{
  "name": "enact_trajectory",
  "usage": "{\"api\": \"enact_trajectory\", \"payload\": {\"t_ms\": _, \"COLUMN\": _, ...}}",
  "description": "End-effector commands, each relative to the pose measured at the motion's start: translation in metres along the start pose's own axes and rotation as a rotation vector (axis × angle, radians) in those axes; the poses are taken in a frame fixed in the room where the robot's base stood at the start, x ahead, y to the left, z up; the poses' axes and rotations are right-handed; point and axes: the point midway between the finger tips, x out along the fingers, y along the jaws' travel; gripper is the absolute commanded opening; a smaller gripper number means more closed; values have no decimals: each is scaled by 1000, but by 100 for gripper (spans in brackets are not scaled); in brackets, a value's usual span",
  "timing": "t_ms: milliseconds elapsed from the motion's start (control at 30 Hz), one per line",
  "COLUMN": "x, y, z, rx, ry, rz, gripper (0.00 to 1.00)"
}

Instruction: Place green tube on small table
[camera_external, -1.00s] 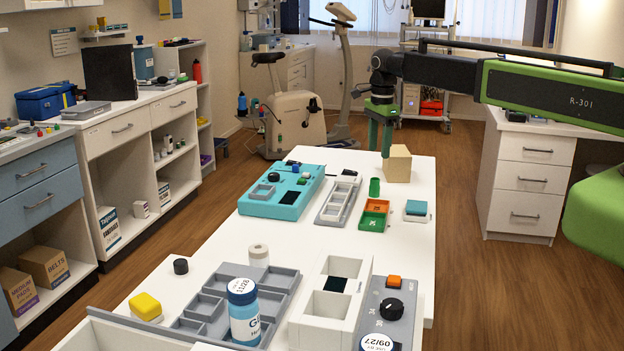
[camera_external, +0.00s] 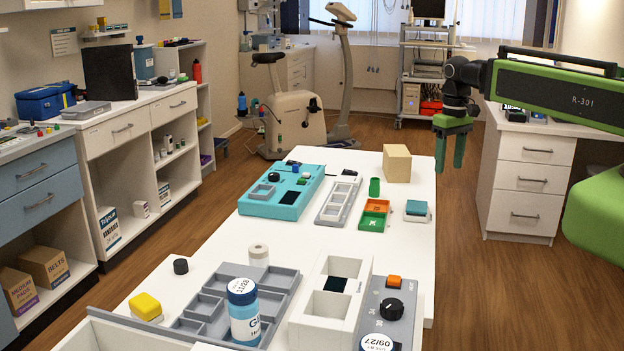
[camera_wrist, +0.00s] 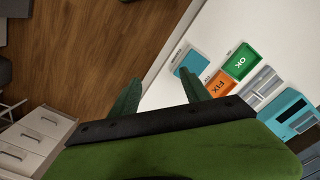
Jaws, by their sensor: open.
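The green tube (camera_external: 375,187) is a small green cylinder standing upright on the white table (camera_external: 405,265), just behind the two-part tray, in the external view. I cannot make it out in the wrist view, where my gripper's body covers part of the table. No separate small table can be told apart from this long white one. My gripper (camera_external: 450,168) is green, points down and is open and empty. It appears to the right of the tube, apart from it, near the table's right edge. In the wrist view its two fingers (camera_wrist: 159,78) are spread, over the floor and table edge.
The orange and green tray (camera_external: 374,228) lies in front of the tube. A tan block (camera_external: 397,164) stands behind it, a teal-topped box (camera_external: 417,208) to the right, a grey slotted rack (camera_external: 338,202) to the left. White drawers (camera_external: 530,180) stand beyond the right edge.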

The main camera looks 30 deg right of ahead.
Motion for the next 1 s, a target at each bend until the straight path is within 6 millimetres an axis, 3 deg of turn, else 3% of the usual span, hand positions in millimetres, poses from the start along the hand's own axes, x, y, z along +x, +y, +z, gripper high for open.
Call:
{"api": "enact_trajectory", "payload": {"t_ms": 167, "x": 0, "y": 0, "z": -1, "rx": -76, "ry": 3, "rz": -1, "gripper": 55}}
{"api": "enact_trajectory", "payload": {"t_ms": 267, "x": 0, "y": -3, "z": -17, "rx": -250, "ry": 16, "rz": -10, "gripper": 55}}
{"api": "enact_trajectory", "payload": {"t_ms": 500, "x": -23, "y": -30, "z": -130, "rx": -809, "ry": 82, "rz": -41, "gripper": 55}}
{"api": "enact_trajectory", "payload": {"t_ms": 600, "x": -37, "y": -46, "z": -168, "rx": -940, "ry": 105, "rz": -51, "gripper": 55}}
{"api": "enact_trajectory", "payload": {"t_ms": 700, "x": -49, "y": -60, "z": -190, "rx": -970, "ry": 113, "rz": -58, "gripper": 55}}
{"api": "enact_trajectory", "payload": {"t_ms": 800, "x": -55, "y": -68, "z": -187, "rx": -979, "ry": 112, "rz": -59, "gripper": 55}}
{"api": "enact_trajectory", "payload": {"t_ms": 1000, "x": -45, "y": -69, "z": -186, "rx": -979, "ry": 112, "rz": -59, "gripper": 55}}
